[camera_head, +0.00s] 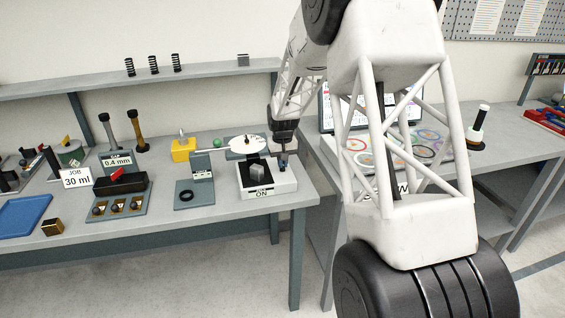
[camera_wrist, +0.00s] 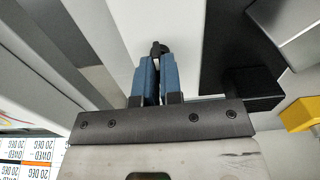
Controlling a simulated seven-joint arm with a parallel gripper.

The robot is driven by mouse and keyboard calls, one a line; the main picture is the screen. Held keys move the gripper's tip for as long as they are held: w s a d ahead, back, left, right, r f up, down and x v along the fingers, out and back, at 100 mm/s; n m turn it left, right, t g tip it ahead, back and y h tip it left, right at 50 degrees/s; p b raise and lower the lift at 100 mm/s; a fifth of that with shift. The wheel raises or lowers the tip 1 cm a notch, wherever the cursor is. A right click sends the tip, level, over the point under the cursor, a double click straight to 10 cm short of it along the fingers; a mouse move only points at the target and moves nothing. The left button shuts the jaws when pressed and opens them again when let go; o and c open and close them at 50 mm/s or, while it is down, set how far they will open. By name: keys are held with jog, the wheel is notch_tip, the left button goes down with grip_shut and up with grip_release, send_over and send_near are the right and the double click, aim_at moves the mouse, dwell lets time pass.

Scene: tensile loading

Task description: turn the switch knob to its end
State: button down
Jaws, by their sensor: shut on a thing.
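The white switch box (camera_head: 283,187), labelled ON on its front, stands at the right end of the long bench. My gripper (camera_head: 283,161) reaches down from above at the box's right side. In the wrist view its blue fingers (camera_wrist: 157,70) are close together, shut on the small dark switch knob (camera_wrist: 158,48), whose tip shows just past the fingertips. Most of the knob is hidden by the fingers. I cannot tell the knob's angle.
A grey plate with a black ring (camera_head: 186,196) lies farther left. A laptop (camera_head: 326,108) is on the right bench.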

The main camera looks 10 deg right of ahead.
jog(key=shift+n, duration=0.4)
jog(key=n, duration=1.2)
jog(key=shift+n, duration=0.3)
jog(key=n, duration=0.4)
jog(key=shift+n, duration=0.3)
jog(key=c, duration=1.3)
grip_release()
jog(key=shift+r, duration=0.1)
